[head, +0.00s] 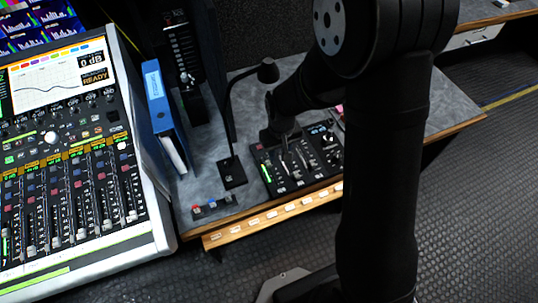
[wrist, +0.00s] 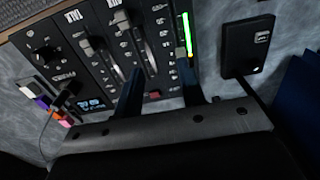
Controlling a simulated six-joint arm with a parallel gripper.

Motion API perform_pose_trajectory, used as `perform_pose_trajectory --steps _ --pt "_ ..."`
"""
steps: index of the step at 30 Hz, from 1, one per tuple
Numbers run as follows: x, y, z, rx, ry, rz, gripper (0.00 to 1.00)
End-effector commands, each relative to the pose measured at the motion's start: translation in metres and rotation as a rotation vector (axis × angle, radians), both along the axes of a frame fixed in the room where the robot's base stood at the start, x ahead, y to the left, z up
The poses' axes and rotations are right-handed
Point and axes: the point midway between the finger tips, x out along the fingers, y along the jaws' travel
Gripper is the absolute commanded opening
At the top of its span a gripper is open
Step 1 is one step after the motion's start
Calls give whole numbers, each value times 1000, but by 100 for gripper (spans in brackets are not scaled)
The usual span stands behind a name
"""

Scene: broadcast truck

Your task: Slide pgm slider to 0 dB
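A small black control panel (head: 329,153) lies on the grey desk; it also fills the upper part of the wrist view (wrist: 165,28). It carries long vertical sliders with pale scale marks. One slider knob (wrist: 149,66) shows between my fingers in the wrist view; another slider (wrist: 118,18) lies to its left. I cannot read which one is labelled PGM. My gripper (wrist: 158,64) is open, its two dark fingers apart on either side of that knob; whether they touch it I cannot tell. In the head view my gripper (head: 284,138) is over the panel's left half, its fingertips partly hidden.
A gooseneck microphone (head: 232,172) stands left of the panel, with a small button box (head: 214,205) in front. A blue binder (head: 163,105) and a large mixing console (head: 75,180) are further left. A green level meter (wrist: 187,32) is lit beside the sliders.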

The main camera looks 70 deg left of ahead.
Motion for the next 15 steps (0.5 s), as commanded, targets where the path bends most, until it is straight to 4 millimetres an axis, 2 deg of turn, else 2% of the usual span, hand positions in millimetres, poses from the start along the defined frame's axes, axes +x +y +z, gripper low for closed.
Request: perform_pose_trajectory --steps 6,15 --pt "38 -26 28 3 0 -4 36" --pt "65 -45 47 1 0 -1 36"
